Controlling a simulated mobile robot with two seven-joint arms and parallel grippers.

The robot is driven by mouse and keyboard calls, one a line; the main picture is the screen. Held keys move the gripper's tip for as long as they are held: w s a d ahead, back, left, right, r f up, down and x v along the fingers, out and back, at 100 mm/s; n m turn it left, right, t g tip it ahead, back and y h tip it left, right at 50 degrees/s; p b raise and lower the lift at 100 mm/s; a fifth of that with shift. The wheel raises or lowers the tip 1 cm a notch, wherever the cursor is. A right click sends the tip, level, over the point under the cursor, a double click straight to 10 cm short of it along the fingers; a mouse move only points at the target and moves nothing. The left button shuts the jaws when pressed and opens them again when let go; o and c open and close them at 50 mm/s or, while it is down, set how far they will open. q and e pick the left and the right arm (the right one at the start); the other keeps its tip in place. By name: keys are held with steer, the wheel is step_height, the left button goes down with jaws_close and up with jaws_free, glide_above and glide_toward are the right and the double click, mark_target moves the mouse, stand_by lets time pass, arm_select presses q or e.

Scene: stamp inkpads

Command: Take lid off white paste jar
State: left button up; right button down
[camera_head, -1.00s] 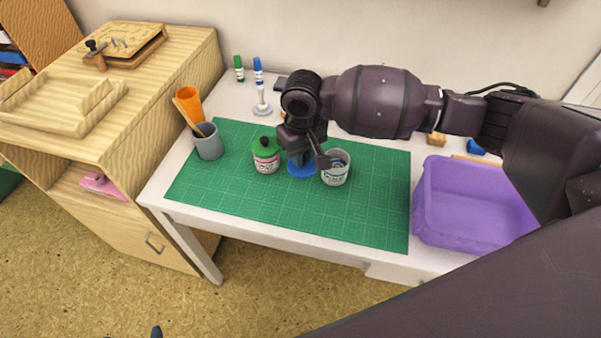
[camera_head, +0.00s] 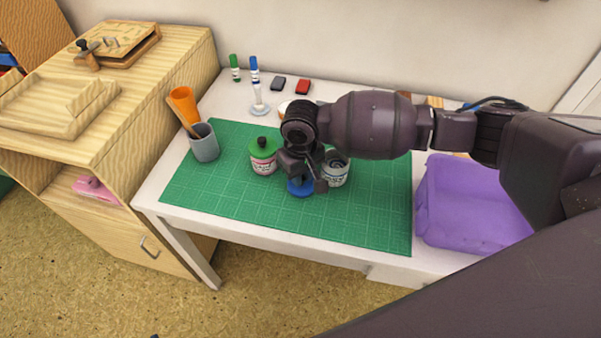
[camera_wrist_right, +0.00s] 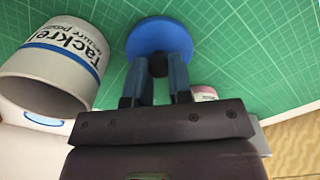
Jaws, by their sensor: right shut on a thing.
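The white paste jar (camera_head: 337,174) stands upright on the green mat with its top uncovered. My right gripper (camera_wrist_right: 158,68) is shut on the dark knob of the blue lid (camera_wrist_right: 158,36). The lid is over or on the mat; I cannot tell if it touches. In the head view my right gripper (camera_head: 305,178) partly covers lid and jar. My left gripper is not in view.
A jar with a green lid (camera_head: 263,155) stands just left of my right gripper. A grey cup (camera_head: 205,146) is at the mat's left, a purple bin (camera_head: 465,205) at its right. The front of the green mat (camera_head: 270,215) is clear.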

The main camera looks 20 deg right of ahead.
steer(key=c, duration=1.2)
jaws_free()
steer(key=shift+f, duration=0.15)
steer(key=shift+c, duration=0.2)
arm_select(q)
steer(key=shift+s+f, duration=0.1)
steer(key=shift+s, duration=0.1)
arm_select(e)
steer(key=shift+o, duration=1)
step_height(320, 180, up, 6)
steer(key=shift+f+p, duration=0.1)
steer(key=shift+p, duration=0.65)
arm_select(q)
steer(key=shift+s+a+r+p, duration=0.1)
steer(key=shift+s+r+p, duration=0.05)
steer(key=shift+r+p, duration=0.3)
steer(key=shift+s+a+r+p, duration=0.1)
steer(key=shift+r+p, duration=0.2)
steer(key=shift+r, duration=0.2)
arm_select(e)
step_height(320, 180, up, 7)
steer(key=shift+f, duration=0.2)
